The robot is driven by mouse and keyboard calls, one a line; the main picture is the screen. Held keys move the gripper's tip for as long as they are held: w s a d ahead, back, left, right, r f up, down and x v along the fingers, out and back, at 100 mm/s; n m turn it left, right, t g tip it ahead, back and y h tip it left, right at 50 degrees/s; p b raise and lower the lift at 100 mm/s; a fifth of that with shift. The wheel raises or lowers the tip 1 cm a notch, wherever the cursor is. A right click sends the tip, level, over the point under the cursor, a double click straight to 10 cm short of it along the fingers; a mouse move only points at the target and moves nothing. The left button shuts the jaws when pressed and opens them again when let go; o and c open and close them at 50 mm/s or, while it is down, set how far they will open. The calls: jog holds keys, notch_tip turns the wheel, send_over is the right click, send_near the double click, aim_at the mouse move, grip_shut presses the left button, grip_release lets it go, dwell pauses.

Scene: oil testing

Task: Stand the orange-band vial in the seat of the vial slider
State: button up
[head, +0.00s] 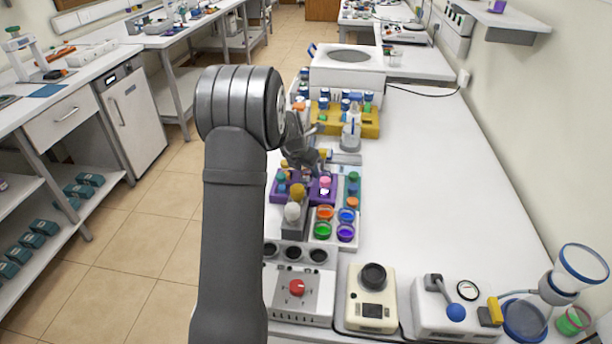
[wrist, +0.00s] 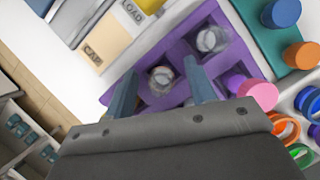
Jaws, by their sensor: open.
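My gripper (wrist: 160,70) is open and points down over the purple rack (wrist: 182,52). Its two fingers stand on either side of a clear round vial top (wrist: 162,78) in a rack cell, without visible grip on it. A second clear top (wrist: 210,40) sits in another cell. No orange band can be made out on either from above. A pale plate marked CAP (wrist: 92,52) and LOAD (wrist: 130,12), perhaps the vial slider, lies beyond the rack; its seat is not clear. In the head view, my gripper (head: 305,155) is above the purple rack (head: 312,197), partly hiding it.
A teal rack (wrist: 262,45) with blue and orange caps stands right of the purple rack. A pink cap (wrist: 262,93) and coloured rings (wrist: 285,128) are close by. A yellow rack (head: 370,125) with bottles stands behind. The right side of the white bench (head: 430,190) is clear.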

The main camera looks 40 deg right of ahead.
grip_shut()
